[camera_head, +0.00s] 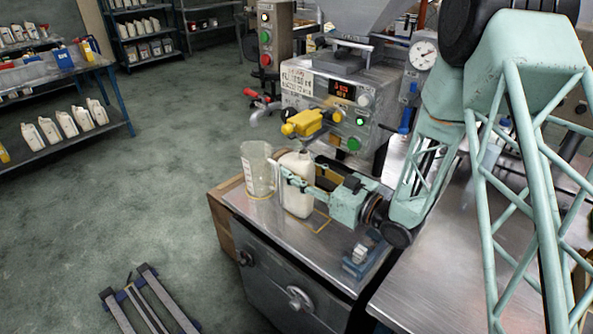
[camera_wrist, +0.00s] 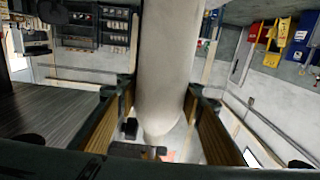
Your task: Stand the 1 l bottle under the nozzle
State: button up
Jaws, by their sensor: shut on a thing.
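The white 1 l bottle (camera_head: 297,192) is upright over the steel bench top, in front of the filling machine (camera_head: 335,100). My gripper (camera_head: 302,178) is shut on it from the right, with a finger on either side. In the wrist view the bottle (camera_wrist: 165,70) fills the gap between the fingers of my gripper (camera_wrist: 162,115). A yellow valve body (camera_head: 304,123) sticks out of the machine above the bottle; the nozzle outlet itself is hard to make out. I cannot tell whether the bottle's base touches the bench.
A clear measuring jug (camera_head: 257,170) stands close to the left of the bottle. A small blue-grey device (camera_head: 362,258) sits at the bench's right front. A grey spout with a red handle (camera_head: 262,108) projects from the machine's left.

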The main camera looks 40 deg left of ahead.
jog(key=o, duration=1)
jog(key=shift+d, duration=0.15)
jog(key=shift+s+d, duration=0.15)
jog(key=shift+d, duration=2.8)
jog(key=shift+s+d, duration=0.1)
jog(key=shift+d, duration=2.8)
jog(key=shift+w, duration=0.15)
